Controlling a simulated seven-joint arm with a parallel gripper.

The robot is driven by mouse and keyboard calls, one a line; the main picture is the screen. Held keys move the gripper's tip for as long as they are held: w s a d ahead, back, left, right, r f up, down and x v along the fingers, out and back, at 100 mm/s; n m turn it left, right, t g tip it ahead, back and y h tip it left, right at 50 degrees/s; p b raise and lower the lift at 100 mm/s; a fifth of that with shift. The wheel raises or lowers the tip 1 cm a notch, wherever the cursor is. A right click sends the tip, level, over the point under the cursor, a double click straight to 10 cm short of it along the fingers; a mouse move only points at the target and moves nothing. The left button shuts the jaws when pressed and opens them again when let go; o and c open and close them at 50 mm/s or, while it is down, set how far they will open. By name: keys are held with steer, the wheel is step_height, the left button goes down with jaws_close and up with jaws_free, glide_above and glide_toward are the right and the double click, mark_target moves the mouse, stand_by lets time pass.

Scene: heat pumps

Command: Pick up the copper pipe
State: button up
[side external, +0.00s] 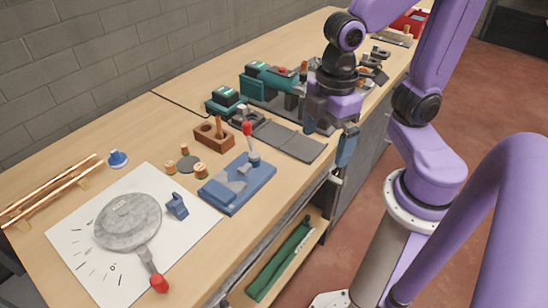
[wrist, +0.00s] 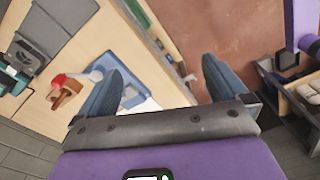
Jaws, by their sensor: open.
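Two long, thin copper pipes (side external: 52,187) lie side by side at the far left of the bench in the side external view, propped on small supports. They do not show in the wrist view. My gripper (side external: 328,146) is well to the right of them, above the bench's front edge near a dark flat plate. Its two blue-grey fingers are apart with nothing between them. In the wrist view my gripper (wrist: 160,60) shows the same spread, empty fingers.
A white sheet with a grey round disc (side external: 127,220) lies in front of the pipes. A blue vise-like block (side external: 237,185) with a red-knobbed lever, a wooden block (side external: 214,136) and teal tools (side external: 272,80) stand between. A brick wall (side external: 90,60) rises behind.

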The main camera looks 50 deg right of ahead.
steer(key=s, duration=0.1)
steer(key=s+d, duration=0.1)
steer(key=s+f, duration=0.1)
steer(key=shift+d, duration=0.35)
steer(key=shift+s+d+f+m, duration=0.2)
steer(key=shift+s+m, duration=0.1)
steer(key=shift+s, duration=0.1)
steer(key=c, duration=0.4)
steer(key=shift+s, duration=0.1)
steer(key=c, duration=0.6)
steer(key=shift+c, duration=0.2)
